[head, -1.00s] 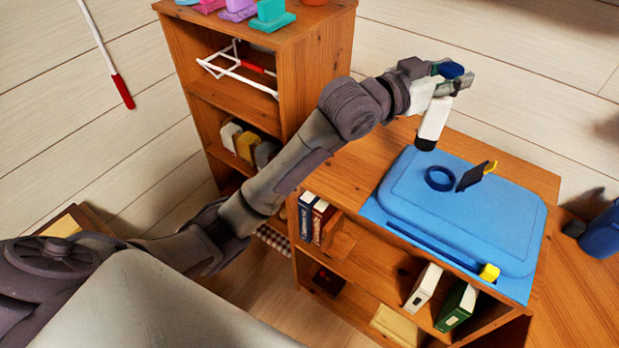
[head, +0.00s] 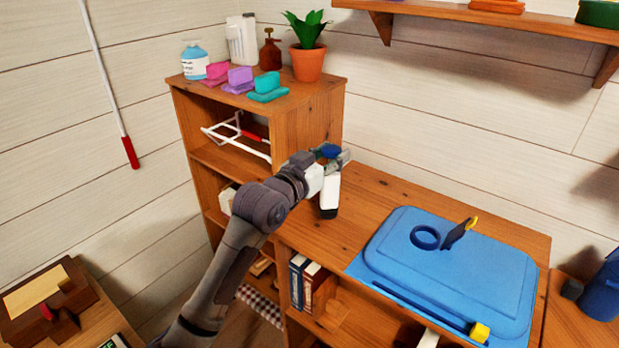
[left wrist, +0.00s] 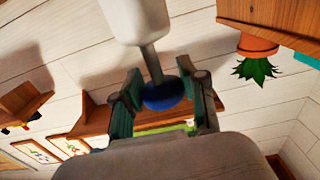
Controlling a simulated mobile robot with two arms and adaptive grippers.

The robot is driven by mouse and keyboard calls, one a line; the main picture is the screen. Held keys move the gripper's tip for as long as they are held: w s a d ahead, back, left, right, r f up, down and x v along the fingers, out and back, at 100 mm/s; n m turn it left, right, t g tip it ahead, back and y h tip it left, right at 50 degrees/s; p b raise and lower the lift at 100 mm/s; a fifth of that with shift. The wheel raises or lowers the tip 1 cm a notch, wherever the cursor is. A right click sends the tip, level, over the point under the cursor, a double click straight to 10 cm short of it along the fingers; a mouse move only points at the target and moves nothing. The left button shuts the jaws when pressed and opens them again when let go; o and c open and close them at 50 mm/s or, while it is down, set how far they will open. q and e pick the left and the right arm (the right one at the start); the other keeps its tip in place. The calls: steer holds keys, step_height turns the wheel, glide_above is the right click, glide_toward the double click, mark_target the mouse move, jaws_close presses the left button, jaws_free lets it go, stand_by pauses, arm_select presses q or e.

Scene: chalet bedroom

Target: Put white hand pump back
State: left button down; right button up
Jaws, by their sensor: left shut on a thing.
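My left gripper (head: 331,158) is shut on the white hand pump (head: 329,190), near the pump's blue knob. The pump's white body with its black end hangs down below the fingers, in front of the low wooden cabinet top (head: 365,205). My right gripper is in neither view.
A taller shelf unit (head: 315,125) stands left of the pump, with bottles, coloured brushes and a potted plant (head: 308,62) on top. Bare wood lies left of the case.

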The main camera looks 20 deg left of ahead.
mark_target(329, 194)
arm_select(q)
steer(key=w+a+f, duration=0.2)
steer(key=a+f, duration=0.3)
steer(key=f, duration=0.2)
steer(key=shift+w+a+p, duration=0.15)
steer(key=shift+p, duration=0.25)
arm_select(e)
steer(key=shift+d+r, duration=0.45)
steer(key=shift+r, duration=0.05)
arm_select(q)
steer(key=shift+f, duration=0.15)
steer(key=shift+f, duration=0.1)
steer(key=c, duration=0.6)
jaws_free()
steer(key=shift+c, duration=0.2)
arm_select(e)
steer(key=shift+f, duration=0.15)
